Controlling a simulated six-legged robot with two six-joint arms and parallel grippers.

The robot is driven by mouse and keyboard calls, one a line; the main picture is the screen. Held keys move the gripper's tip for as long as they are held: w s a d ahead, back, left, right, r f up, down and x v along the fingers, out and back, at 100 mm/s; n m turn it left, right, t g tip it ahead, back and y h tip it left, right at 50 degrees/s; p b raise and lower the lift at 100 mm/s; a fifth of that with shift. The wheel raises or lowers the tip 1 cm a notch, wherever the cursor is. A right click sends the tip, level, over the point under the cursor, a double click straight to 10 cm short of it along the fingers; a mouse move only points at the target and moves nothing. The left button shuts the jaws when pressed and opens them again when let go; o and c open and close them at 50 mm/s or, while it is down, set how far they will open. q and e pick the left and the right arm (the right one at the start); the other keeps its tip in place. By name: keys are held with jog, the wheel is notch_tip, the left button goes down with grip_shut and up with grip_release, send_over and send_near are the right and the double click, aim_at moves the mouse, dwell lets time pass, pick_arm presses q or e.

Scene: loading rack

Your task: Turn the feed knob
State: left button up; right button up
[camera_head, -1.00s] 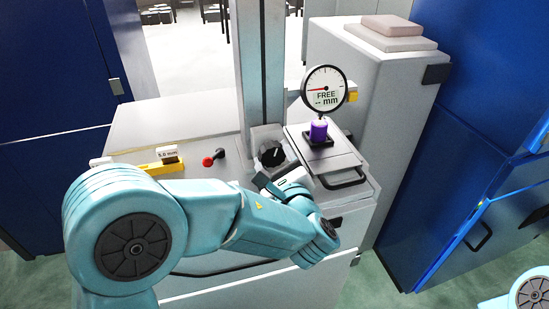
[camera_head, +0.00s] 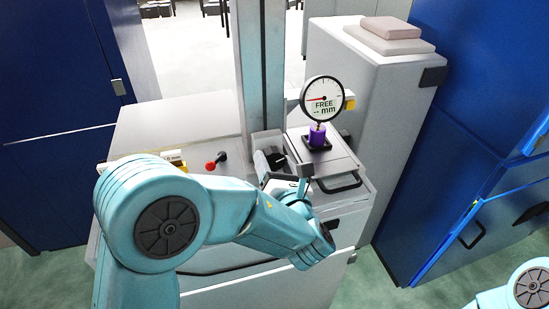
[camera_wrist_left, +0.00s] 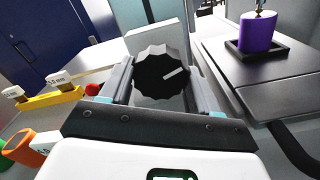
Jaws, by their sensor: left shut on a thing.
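The feed knob (camera_wrist_left: 162,74) is black and scalloped with a white mark, mounted on a grey block. In the wrist view it sits between the two fingers of my left gripper (camera_wrist_left: 160,90), which is shut on it. The mark points to the upper right there. In the head view the knob (camera_head: 273,151) is partly hidden by my left gripper (camera_head: 276,164), at the foot of the grey column. My right gripper is out of view; only part of my right arm shows at the lower right corner.
A dial gauge (camera_head: 322,99) reading "FREE -- mm" stands above a purple cylinder (camera_head: 318,136) in a black tray, right of the knob. A red-knobbed lever (camera_head: 213,163) is to the left. A yellow holder (camera_wrist_left: 54,100) carries labelled blocks. Blue cabinets flank the bench.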

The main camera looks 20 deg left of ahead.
pick_arm(q)
jog(key=shift+f+m+p, duration=0.1)
jog(key=shift+m+p, duration=1.05)
jog(key=shift+m, duration=1.15)
jog(key=o, duration=1.1)
jog(key=shift+s+d, duration=0.1)
jog(key=shift+c, duration=0.2)
